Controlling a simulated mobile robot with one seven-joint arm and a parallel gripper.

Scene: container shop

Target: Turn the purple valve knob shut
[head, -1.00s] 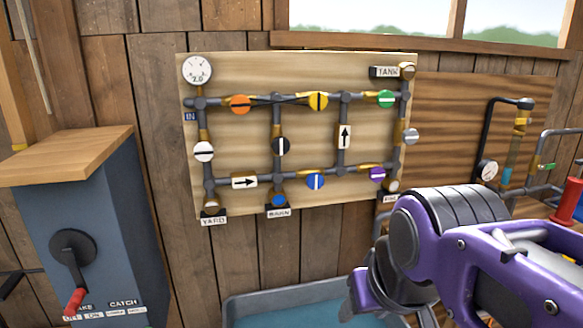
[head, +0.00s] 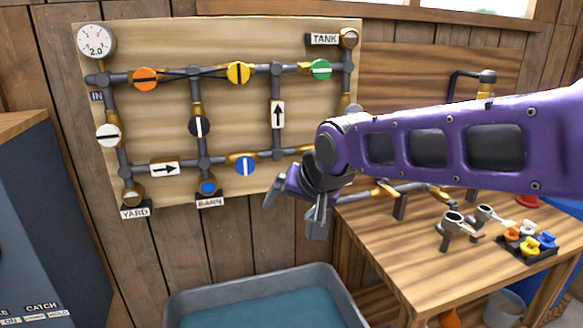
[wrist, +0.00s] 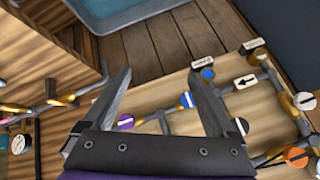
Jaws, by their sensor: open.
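The purple valve knob (wrist: 125,122) with its white bar shows in the wrist view, low between my finger lines and close to the left finger. In the head view it is hidden behind my arm. It sits on the lower pipe run of the wooden pipe board (head: 235,110). My gripper (head: 296,208) is open and empty in front of the board's lower right part, fingers pointing down. In the wrist view both spread fingers (wrist: 160,75) reach up past the knob, with nothing between the tips. I cannot tell whether a finger touches the knob.
A blue knob (head: 245,166) sits left of my gripper on the same pipe. A water trough (head: 180,309) stands below. A wooden table (head: 430,275) with small parts is at right, and a blue-grey cabinet (head: 50,220) at left.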

